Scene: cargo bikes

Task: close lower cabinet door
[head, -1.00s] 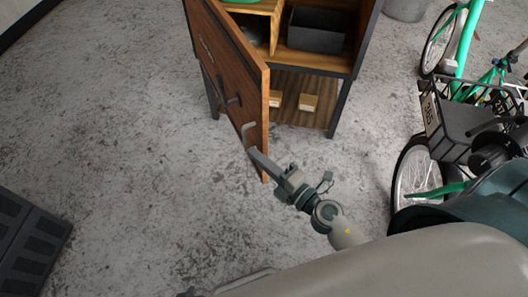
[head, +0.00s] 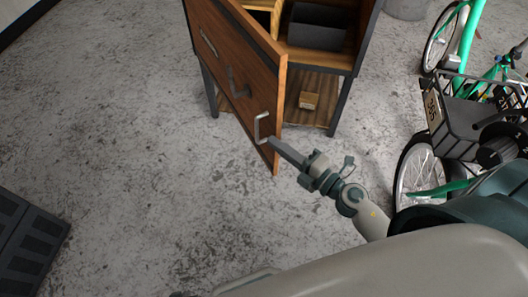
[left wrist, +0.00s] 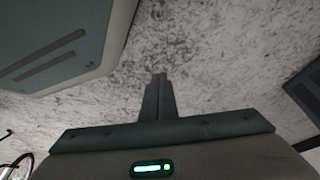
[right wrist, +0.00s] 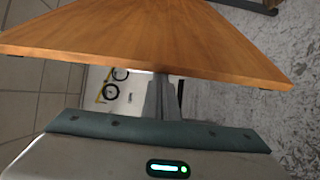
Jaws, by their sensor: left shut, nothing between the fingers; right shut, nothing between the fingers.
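The wooden cabinet door (head: 235,65) stands part open, swung out from the left side of the cabinet (head: 347,66). It carries a silver handle (head: 262,128) near its free edge and a dark latch (head: 237,84). My right gripper (head: 274,144) is shut and empty, its tips at the door's lower free edge beside the handle. In the right wrist view the shut fingers (right wrist: 161,80) reach the edge of the wooden panel (right wrist: 150,40); exact contact is unclear. My left gripper (left wrist: 158,80) is shut and empty over bare floor, seen only in the left wrist view.
A dark bin (head: 318,27) sits on the cabinet shelf, and a small box (head: 309,100) lies on the lower shelf. Green bikes (head: 460,110) stand at the right. A dark crate (head: 30,240) lies at the left. The floor left of the door is clear.

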